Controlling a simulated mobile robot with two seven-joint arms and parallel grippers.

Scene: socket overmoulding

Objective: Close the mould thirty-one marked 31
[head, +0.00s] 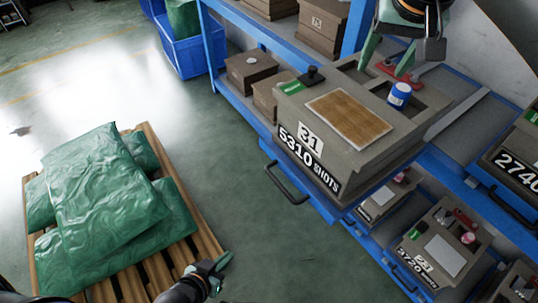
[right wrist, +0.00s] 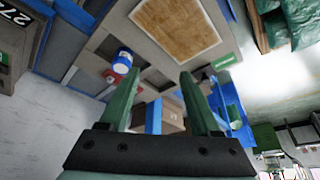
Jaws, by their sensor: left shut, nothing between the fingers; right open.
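The mould thirty-one (head: 278,128), a grey-brown block with a "31" label and "5310 SHOTS" on its front, sits on the blue rack. Its top bears a brown plate (head: 348,118), which also shows in the right wrist view (right wrist: 175,25). A blue and white can (head: 399,95) stands beside the plate. A red part (head: 388,72) lies behind it. My right gripper (head: 382,71) is open and empty above the mould's far side; its fingers also show in the right wrist view (right wrist: 160,75). My left gripper (head: 221,264) is shut and empty, low near the pallet.
A black handle (head: 286,184) sticks out below the mould. Other moulds stand on the rack, one marked 2740 (head: 515,168) at right and one marked 3720 (head: 425,268) below. Green sacks (head: 100,190) lie on a wooden pallet (head: 205,220). The floor between pallet and rack is clear.

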